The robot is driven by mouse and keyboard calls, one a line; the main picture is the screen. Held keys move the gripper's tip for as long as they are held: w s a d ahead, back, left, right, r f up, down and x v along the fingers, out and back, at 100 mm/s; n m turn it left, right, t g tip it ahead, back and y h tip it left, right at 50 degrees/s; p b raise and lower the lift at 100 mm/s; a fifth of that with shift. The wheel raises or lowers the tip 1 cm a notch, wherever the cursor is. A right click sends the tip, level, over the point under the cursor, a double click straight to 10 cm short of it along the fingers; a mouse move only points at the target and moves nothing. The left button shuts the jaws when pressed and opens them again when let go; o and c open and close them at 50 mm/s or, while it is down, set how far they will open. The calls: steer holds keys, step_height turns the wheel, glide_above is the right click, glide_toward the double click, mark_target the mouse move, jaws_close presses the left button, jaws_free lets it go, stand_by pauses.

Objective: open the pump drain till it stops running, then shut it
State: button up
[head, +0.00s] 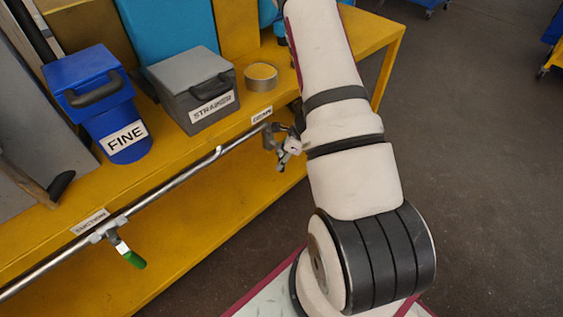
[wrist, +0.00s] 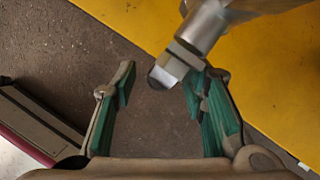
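The drain label (head: 262,115) is on the yellow bench edge, at the far end of the metal pipe. The drain fitting (head: 270,136) hangs below it, partly hidden by my arm. In the wrist view a metal pipe end with a squared nut (wrist: 178,62) comes in from the top. My gripper (wrist: 160,82) is open, with its two green-padded fingers apart. The pipe end lies near the right finger and overlaps its tip in the picture; I cannot tell whether they touch. No drain handle is clear, and no running liquid shows.
The suction valve (head: 108,234) with a green handle (head: 134,260) sits on the pipe (head: 185,177) at lower left. A blue FINE vessel (head: 125,140), a grey STRAINER box (head: 195,85) and a round tin (head: 261,77) stand on the yellow bench (head: 165,178).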

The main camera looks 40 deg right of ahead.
steer(key=shift+w+a+f, duration=0.15)
steer(key=shift+f, duration=0.35)
jaws_close()
